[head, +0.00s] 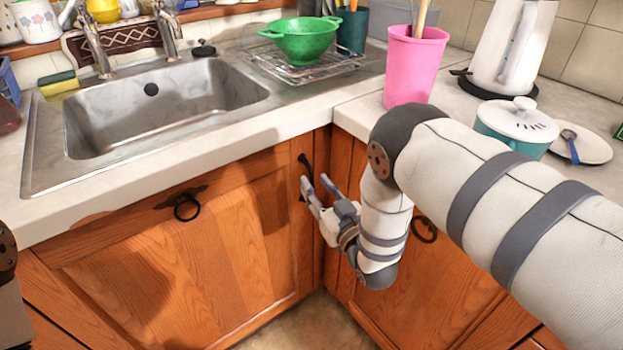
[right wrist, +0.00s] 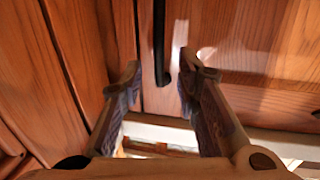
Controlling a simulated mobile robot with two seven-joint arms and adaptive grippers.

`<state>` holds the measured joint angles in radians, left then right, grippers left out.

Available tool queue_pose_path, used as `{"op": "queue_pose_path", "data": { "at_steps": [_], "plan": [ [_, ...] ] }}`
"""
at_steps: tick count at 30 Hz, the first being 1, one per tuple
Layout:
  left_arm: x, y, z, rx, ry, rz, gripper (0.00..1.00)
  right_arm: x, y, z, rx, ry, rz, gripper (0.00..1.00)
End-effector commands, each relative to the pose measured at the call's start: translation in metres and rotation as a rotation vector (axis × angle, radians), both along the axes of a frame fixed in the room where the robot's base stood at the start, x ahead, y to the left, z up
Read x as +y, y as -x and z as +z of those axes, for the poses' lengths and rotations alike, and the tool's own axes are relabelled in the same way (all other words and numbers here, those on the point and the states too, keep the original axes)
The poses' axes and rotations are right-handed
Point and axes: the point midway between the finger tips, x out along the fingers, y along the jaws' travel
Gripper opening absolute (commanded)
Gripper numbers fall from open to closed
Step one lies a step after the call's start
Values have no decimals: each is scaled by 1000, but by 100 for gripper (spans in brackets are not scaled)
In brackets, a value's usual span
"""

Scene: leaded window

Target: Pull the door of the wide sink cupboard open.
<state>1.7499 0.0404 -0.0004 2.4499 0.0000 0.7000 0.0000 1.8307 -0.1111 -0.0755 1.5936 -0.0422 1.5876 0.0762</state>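The wide sink cupboard door (head: 235,265) is a broad orange-brown wooden panel under the sink and looks shut. A dark vertical bar handle (head: 304,165) is at its upper right, near the inner corner. My right gripper (head: 316,187) is in front of this handle, open and empty. In the right wrist view, the black handle (right wrist: 160,45) stands between the two spread fingertips of the gripper (right wrist: 160,72), with gaps on both sides. The fingers do not grip it. My left gripper is out of view; only part of my left arm shows at the left edge.
A dark ring pull (head: 186,207) hangs on the wooden front under the sink (head: 165,105). The adjoining cupboard (head: 430,285) meets it at the right corner. The counter edge (head: 190,155) overhangs the front. Some floor (head: 310,325) is clear below.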

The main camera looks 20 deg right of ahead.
Motion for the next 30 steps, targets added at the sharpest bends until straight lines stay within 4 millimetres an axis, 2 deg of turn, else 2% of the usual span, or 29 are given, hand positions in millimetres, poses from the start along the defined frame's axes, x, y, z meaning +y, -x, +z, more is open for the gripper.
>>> {"op": "queue_pose_path", "data": {
  "at_steps": [3,6,14,15,18,19,30],
  "plan": [
    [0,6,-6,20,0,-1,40,3,-20,-4,5,1,1,30],
    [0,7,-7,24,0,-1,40,4,-29,-3,4,1,0,30],
    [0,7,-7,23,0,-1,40,5,-33,0,3,0,0,30],
    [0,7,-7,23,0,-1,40,5,-33,0,3,0,0,27],
    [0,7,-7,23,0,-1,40,5,-33,-1,3,0,0,5],
    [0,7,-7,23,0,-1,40,5,-33,-1,3,0,-1,0],
    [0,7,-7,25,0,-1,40,5,-34,-1,4,-1,-2,0]
  ]
}}
